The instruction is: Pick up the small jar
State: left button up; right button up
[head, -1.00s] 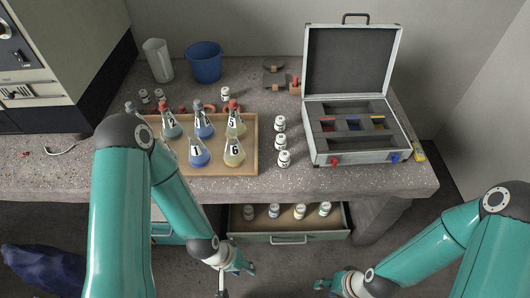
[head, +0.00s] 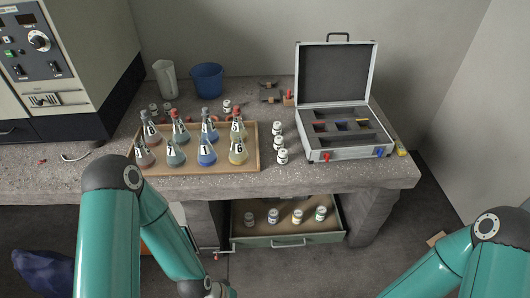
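Several small jars with white caps and labels are in the head view. A column of them stands on the bench right of the tray, the nearest jar (head: 282,157) close to the bench's front edge. I cannot tell which jar the task means. Both my grippers are below the picture's edge; only arm links show.
A wooden tray (head: 257,150) holds several numbered flasks (head: 207,152). An open case (head: 345,151) stands at the bench's right. A blue bucket (head: 207,79), a clear beaker (head: 165,80) and a large instrument (head: 60,70) are behind and left.

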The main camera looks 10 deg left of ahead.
aim_at(278, 144)
jog(key=z, duration=0.15)
jog(key=i, duration=0.85)
jog(key=u, duration=0.05)
